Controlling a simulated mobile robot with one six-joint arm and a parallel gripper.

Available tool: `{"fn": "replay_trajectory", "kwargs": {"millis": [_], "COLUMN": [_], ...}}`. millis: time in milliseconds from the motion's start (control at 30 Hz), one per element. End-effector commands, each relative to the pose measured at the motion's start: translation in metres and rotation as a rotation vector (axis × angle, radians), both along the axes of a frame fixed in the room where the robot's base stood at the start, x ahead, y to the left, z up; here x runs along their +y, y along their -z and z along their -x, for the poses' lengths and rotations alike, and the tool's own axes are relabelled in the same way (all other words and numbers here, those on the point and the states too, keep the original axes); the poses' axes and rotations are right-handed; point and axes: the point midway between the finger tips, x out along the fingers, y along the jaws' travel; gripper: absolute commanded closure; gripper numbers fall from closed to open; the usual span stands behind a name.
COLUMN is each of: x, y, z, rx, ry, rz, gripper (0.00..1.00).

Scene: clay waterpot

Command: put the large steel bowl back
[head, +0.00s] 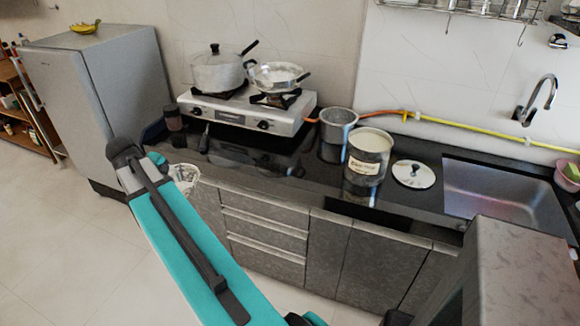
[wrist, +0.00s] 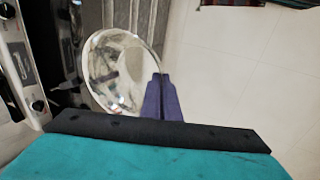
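The large steel bowl (wrist: 108,60) shows in the wrist view, shiny and round, its open side facing the camera. My gripper (wrist: 159,80) has its two dark purple fingers close together at the bowl's right rim, and they look shut on that rim. In the head view a small part of the bowl (head: 186,173) shows beside my teal arm, at the counter's front edge left of the drawers. It looks held off the counter, but my arm hides much of it and the fingers.
The dark counter (head: 270,158) bears a two-burner stove (head: 245,112) with a lidded pot (head: 217,72) and a pan (head: 276,76). A steel pot (head: 338,125), a labelled canister (head: 368,158) and a lid (head: 413,174) stand right, before the sink (head: 500,195). A fridge (head: 105,100) stands left.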

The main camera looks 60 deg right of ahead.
Motion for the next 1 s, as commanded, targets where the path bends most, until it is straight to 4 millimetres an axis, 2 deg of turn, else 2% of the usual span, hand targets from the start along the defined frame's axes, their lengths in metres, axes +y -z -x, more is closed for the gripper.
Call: {"fn": "replay_trajectory", "kwargs": {"millis": [33, 100, 500, 767, 1000], "x": [-0.016, -0.034, -0.13, -0.185, -0.229], "y": [0.002, 0.004, 0.015, 0.023, 0.03], "z": [0.008, 0.019, 0.09, 0.145, 0.202], "rx": [0.001, 0.001, 0.0, 0.0, 0.0], "ry": [0.025, 0.053, 0.218, 0.325, 0.424], "rz": [0.0, 0.0, 0.001, 0.0, 0.001], "gripper": [1.0, 1.0, 1.0, 1.0, 1.0]}}
